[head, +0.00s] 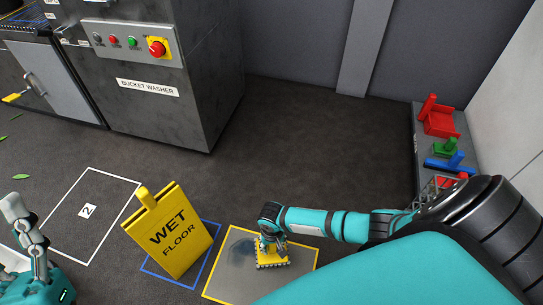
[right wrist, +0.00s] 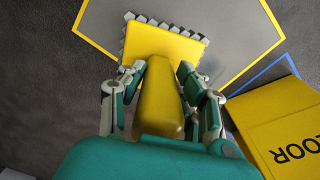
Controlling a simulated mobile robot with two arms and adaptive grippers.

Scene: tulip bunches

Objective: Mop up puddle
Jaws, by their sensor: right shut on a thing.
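A yellow mop block (head: 273,263) with a grey fringe and a yellow handle (right wrist: 162,97) is held by my right gripper (head: 271,240). In the right wrist view the fingers close on both sides of the handle. The mop is over the grey, yellow-edged floor panel (head: 232,286); I cannot tell whether its fringe touches the floor. A dark puddle (head: 239,252) shows on the panel, just left of the mop, and the mop may hide part of it. My left gripper (head: 25,228) is at the left edge, partly cut off, with its jaw opening unclear.
A yellow wet floor sign (head: 170,232) stands left of the panel, by a blue-outlined square. A white-outlined area (head: 88,211) marked 2 lies further left. The bucket washer (head: 150,87) stands behind. A grey shelf (head: 424,165) with coloured tools is at right. The middle floor is clear.

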